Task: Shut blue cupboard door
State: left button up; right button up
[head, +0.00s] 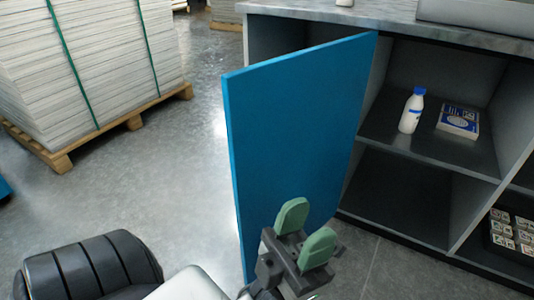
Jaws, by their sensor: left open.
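The blue cupboard door (290,140) stands wide open in the head view, swung out from the grey cupboard (432,205). Its hinged edge is at the right, near the cupboard front, and its free edge points left towards me. My left gripper (306,232) is in front of the lower part of the door, with its two green fingers apart and nothing between them. I cannot tell whether a finger touches the door. My right gripper is not in view.
A white bottle with a blue cap (411,110) and a blue and white box (458,121) stand on the upper shelf. Several small items (503,228) lie in the right compartment. A strapped paper stack (95,55) sits on a pallet (130,122) at left. Grey floor between is clear.

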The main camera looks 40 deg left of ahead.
aim_at(291, 120)
jog(key=j+z, duration=0.1)
jog(key=j, duration=0.35)
jog(key=k+j+z, duration=0.1)
jog(key=j, duration=0.4)
jog(key=k+j+z, duration=0.1)
jog(key=j, duration=0.35)
jog(key=j+z, duration=0.1)
jog(key=j, duration=0.35)
jog(key=k+j+z, duration=0.1)
jog(key=j, duration=0.8)
jog(key=k+j, duration=0.15)
jog(key=j, duration=0.3)
jog(key=k+j, duration=0.1)
jog(key=j, duration=0.2)
jog(key=k+j+u, duration=0.15)
jog(key=j, duration=0.5)
